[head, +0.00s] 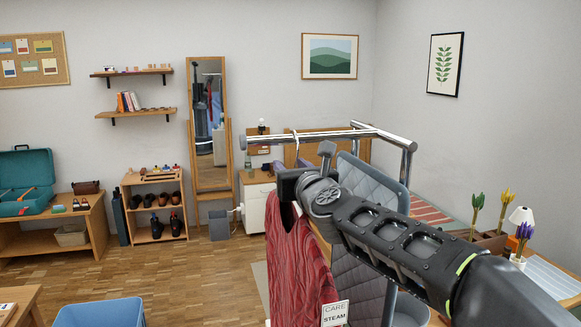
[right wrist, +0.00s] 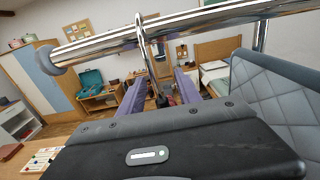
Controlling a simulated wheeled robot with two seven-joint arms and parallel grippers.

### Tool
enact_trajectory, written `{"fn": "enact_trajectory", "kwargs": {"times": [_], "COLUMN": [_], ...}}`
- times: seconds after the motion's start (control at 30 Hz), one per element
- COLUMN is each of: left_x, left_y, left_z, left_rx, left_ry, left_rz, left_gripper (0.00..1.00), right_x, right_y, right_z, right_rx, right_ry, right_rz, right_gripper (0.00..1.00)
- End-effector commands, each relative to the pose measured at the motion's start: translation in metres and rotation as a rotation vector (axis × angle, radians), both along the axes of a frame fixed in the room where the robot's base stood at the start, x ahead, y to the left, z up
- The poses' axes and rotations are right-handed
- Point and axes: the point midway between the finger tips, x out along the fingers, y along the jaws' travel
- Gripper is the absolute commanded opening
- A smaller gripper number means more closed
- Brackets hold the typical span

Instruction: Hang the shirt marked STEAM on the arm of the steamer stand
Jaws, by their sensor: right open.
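The red patterned shirt (head: 298,255) hangs below a chrome rail (head: 310,136); its white tag (head: 334,312) reads CARE STEAM. The shirt's hanger hook (right wrist: 146,50) loops over the rail (right wrist: 195,20) in the right wrist view. My right gripper (head: 291,166) is just below the rail at the top of the shirt. Its purple fingers (right wrist: 157,88) are open, with the hook's stem showing between them. The hanger's shoulders are hidden behind my gripper. I cannot make out the steamer stand or its arm. My left gripper is not in view.
A grey quilted piece (head: 360,182) hangs close to the right of the shirt, partly behind my right arm. A blue bin (head: 100,313) stands at the lower left. A tall mirror (head: 209,125) and a shoe shelf (head: 153,205) line the wall. The wooden floor between is clear.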

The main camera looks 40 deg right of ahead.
Motion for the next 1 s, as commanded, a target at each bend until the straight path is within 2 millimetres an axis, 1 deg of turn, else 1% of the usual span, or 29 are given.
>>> {"fn": "enact_trajectory", "kwargs": {"times": [0.3,0.43,0.57,1.0], "left_x": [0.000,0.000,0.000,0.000], "left_y": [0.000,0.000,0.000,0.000], "left_z": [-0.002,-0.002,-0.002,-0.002], "left_rx": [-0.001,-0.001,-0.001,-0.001], "left_ry": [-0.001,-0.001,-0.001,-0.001], "left_rz": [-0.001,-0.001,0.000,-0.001], "left_gripper": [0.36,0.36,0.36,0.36], "right_x": [-0.048,-0.062,-0.067,-0.066], "right_y": [0.016,0.021,0.023,0.023], "right_z": [0.002,0.002,0.001,0.001], "right_rx": [-0.001,-0.001,-0.001,-0.001], "right_ry": [-0.004,-0.003,-0.002,-0.002], "right_rz": [-0.002,-0.001,-0.001,0.000], "right_gripper": [0.40,0.40,0.40,0.40]}}
